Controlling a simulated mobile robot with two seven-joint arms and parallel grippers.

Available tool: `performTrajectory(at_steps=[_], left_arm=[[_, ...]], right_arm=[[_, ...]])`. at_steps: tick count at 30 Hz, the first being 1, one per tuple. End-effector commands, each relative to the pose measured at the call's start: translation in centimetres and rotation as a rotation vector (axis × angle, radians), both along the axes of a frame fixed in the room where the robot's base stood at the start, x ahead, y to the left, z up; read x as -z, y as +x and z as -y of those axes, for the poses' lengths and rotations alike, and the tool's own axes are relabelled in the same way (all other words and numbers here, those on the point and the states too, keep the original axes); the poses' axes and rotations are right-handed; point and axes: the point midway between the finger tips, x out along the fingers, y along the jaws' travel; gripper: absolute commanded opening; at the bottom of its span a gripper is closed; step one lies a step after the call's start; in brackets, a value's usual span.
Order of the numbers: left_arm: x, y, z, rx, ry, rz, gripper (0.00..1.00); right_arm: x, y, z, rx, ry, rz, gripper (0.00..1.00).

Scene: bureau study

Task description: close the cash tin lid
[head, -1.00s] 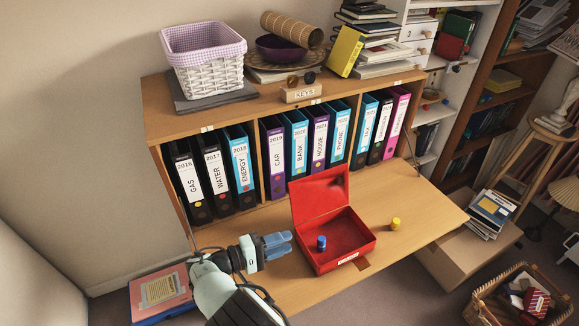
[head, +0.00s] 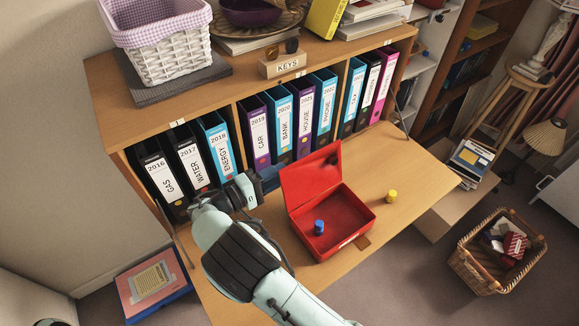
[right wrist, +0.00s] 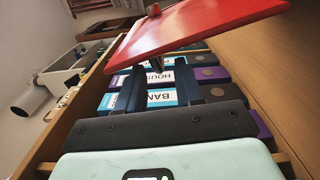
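The red cash tin (head: 336,240) sits on the bureau's fold-down desk. Its lid (head: 312,182) stands open, raised at the tin's back edge. The lid also shows as a red panel (right wrist: 205,25) across the top of the right wrist view. A small blue cylinder (head: 319,227) stands inside the tin. My right gripper (head: 269,178) is just left of the lid, close to its upper left side, with the binders behind. In the right wrist view its dark fingers (right wrist: 158,88) are apart with nothing between them. Contact with the lid cannot be told. My left gripper is not in view.
A row of binders (head: 282,124) fills the shelf behind the tin. A yellow cylinder (head: 391,196) stands on the desk (head: 415,180) to the right of the tin. The desk's right part is otherwise clear. A wicker basket (head: 497,252) is on the floor at right.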

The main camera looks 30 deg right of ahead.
Motion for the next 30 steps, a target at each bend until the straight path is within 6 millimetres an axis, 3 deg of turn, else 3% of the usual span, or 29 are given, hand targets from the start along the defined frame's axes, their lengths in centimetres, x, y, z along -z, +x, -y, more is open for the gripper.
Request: performTrajectory(at_steps=[3,7,19,23,30], left_arm=[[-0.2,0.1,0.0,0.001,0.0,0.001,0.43],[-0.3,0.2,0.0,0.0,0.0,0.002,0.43],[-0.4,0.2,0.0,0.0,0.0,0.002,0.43],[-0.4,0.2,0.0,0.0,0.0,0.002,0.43],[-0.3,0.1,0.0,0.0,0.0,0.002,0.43]], right_arm=[[-0.1,0.1,2.2,0.003,0.001,0.001,0.36],[-0.1,0.3,3.6,0.002,0.0,0.0,0.36],[0.0,0.3,4.3,-0.001,0.001,0.001,0.36],[0.0,0.3,4.3,-0.001,0.001,0.001,0.0],[0.1,0.3,4.3,-0.001,0.003,0.002,0.0]])
